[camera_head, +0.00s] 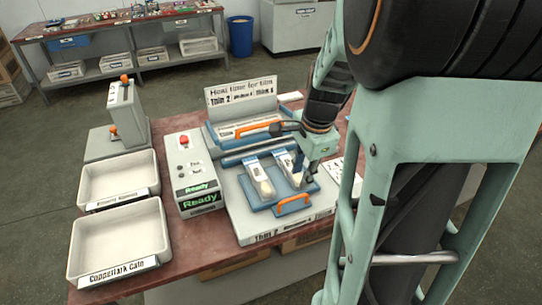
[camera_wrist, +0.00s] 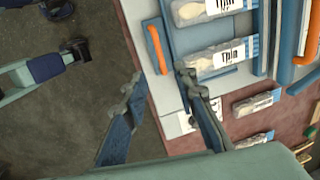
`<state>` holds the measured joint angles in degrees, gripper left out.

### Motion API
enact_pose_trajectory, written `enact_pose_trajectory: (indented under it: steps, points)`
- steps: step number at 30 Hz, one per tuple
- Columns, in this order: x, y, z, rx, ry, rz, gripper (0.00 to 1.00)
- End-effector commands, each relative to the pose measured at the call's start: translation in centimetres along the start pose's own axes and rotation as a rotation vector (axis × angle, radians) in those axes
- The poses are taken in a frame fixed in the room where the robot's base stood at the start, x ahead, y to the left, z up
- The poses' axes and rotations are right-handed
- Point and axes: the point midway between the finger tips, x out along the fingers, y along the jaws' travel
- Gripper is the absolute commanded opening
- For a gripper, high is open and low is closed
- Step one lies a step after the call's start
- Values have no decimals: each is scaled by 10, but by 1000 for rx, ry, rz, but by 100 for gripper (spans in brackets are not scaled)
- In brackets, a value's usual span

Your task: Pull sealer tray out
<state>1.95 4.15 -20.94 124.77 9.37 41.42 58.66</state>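The sealer tray (camera_head: 274,207) is a blue tray at the front of the grey sealer (camera_head: 241,226). It has an orange handle (camera_head: 293,205) on its front edge, which also shows in the wrist view (camera_wrist: 155,48). Two clear packs with pale contents and blue-and-white labels, one at the left (camera_head: 260,178), lie side by side on the tray. In the wrist view both labels read "Thin". My gripper (camera_wrist: 158,80) is open and empty, fingers apart. In the head view it is above the tray's right side, behind the handle; its fingertips are hard to make out there.
The sealer's raised sign (camera_head: 240,92) and upper orange handle (camera_head: 260,126) stand behind the tray. A control box (camera_head: 192,170) reading "Ready" is left of it, then two grey bins (camera_head: 120,240). More packs (camera_wrist: 252,103) lie on the red tabletop. The floor in front is clear.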

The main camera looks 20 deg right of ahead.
Motion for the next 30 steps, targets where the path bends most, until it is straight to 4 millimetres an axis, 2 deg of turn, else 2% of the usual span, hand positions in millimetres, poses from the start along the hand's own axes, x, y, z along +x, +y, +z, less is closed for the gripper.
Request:
enact_pose_trajectory:
  steps: [9,15,21,30]
  points:
    - [58,2,0,1,-1,6,26]
    - [89,2,0,0,-1,4,26]
    - [102,1,0,1,-1,2,26]
    - [103,1,0,0,0,1,26]
